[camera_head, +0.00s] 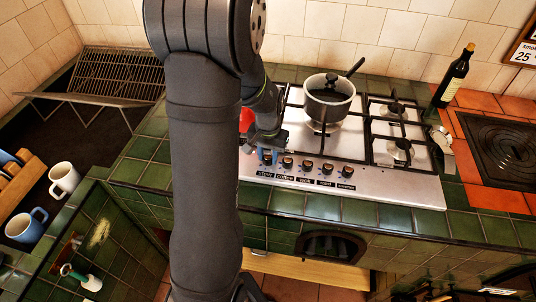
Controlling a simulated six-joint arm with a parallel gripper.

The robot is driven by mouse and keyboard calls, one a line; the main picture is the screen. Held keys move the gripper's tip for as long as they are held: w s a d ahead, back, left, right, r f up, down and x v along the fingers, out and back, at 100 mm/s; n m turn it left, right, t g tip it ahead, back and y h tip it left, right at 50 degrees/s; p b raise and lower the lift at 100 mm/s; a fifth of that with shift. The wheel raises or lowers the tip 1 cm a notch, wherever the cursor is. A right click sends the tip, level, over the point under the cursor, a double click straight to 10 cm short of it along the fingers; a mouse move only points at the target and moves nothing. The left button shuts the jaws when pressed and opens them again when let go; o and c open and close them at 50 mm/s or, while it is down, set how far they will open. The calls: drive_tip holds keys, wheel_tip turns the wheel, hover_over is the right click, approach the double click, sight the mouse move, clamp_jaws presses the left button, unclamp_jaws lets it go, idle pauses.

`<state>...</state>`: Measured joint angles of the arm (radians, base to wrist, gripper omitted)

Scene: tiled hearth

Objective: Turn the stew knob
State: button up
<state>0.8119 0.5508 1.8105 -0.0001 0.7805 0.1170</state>
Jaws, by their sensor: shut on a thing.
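The stew knob (267,160) is the leftmost in the row on the front strip of the white gas hob (400,184), above its "stew" label. My gripper (268,151) comes down over this knob from above and is shut on it. The fingers hide most of the knob, so its pointer direction cannot be seen.
Several other dark knobs, such as the coffee knob (288,163), stand close to the right of my gripper. A pot (328,108) with a dark handle sits on a burner behind. A red object (246,120) shows behind my arm. A bottle (453,77) stands at the right.

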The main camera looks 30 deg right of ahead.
sight(268, 156)
drive_tip(key=shift+m, duration=0.5)
drive_tip(key=o, duration=1)
drive_tip(key=shift+r, duration=0.1)
wheel_tip(268, 156, up, 17)
drive_tip(key=shift+r, duration=0.15)
idle(0.5)
wheel_tip(268, 156, down, 18)
drive_tip(key=shift+r, duration=0.25)
idle(0.3)
drive_tip(key=shift+r, duration=0.15)
